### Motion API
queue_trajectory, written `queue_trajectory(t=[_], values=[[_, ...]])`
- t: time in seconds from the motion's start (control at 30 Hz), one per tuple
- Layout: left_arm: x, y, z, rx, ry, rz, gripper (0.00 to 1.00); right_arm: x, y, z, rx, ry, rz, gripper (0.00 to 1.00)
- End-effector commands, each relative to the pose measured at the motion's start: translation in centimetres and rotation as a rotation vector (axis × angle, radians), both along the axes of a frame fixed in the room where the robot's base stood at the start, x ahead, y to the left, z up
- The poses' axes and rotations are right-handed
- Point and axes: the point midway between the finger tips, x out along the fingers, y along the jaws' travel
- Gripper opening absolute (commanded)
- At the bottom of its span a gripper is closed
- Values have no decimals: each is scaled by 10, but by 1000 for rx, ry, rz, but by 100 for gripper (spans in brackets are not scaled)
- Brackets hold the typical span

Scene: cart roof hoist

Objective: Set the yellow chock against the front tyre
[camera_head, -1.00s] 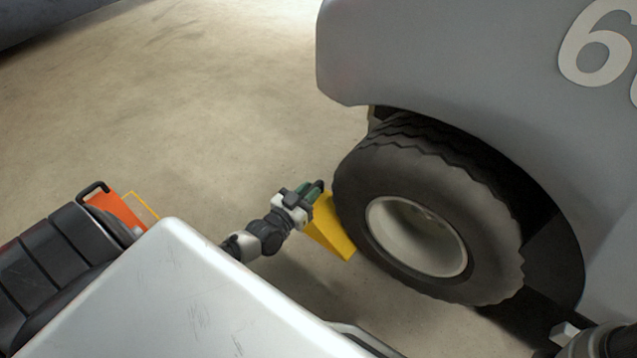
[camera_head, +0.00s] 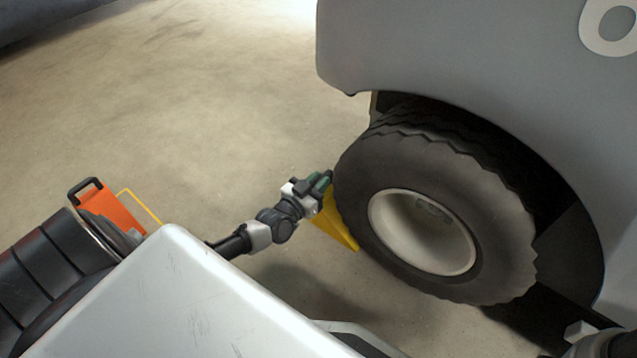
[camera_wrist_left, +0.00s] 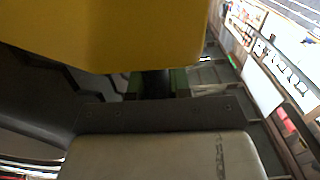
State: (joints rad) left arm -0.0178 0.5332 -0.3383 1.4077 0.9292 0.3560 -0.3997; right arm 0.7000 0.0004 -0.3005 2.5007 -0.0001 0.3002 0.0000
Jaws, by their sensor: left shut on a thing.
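The yellow chock (camera_head: 334,228) is a wedge low beside the left side of the front tyre (camera_head: 365,190), a large black tyre with a pale rim. The chock's right edge meets the tyre in the head view; I cannot tell whether they touch. My left gripper (camera_head: 322,184) is shut on the chock at its upper end, close to the tyre, and its fingers partly hide it. In the left wrist view the chock (camera_wrist_left: 120,30) fills the upper left as a large yellow face. My right gripper is not in view.
The grey vehicle body (camera_head: 450,50) overhangs the tyre. An orange block with a black handle (camera_head: 108,208) sits at the left, beside a yellow line. A white panel (camera_head: 200,300) fills the bottom foreground. Bare concrete floor (camera_head: 200,110) lies open at the upper left.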

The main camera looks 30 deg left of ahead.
Motion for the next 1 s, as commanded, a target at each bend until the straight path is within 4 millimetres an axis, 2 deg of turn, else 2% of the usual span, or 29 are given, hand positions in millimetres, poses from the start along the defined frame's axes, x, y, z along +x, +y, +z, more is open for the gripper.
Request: queue_trajectory(t=[0.13,0.17,0.3,0.57,0.67,0.77,1.0], values=[[1,0,1,-1,-5,1,0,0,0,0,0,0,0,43],[0,0,-1,1,0,0,24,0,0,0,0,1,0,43],[0,0,-1,0,0,0,44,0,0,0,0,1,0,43],[0,0,0,0,0,0,44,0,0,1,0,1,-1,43],[-6,0,2,1,2,0,44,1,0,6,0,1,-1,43],[-20,2,4,2,4,0,44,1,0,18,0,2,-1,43],[-72,5,6,3,7,0,44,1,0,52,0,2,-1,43]])
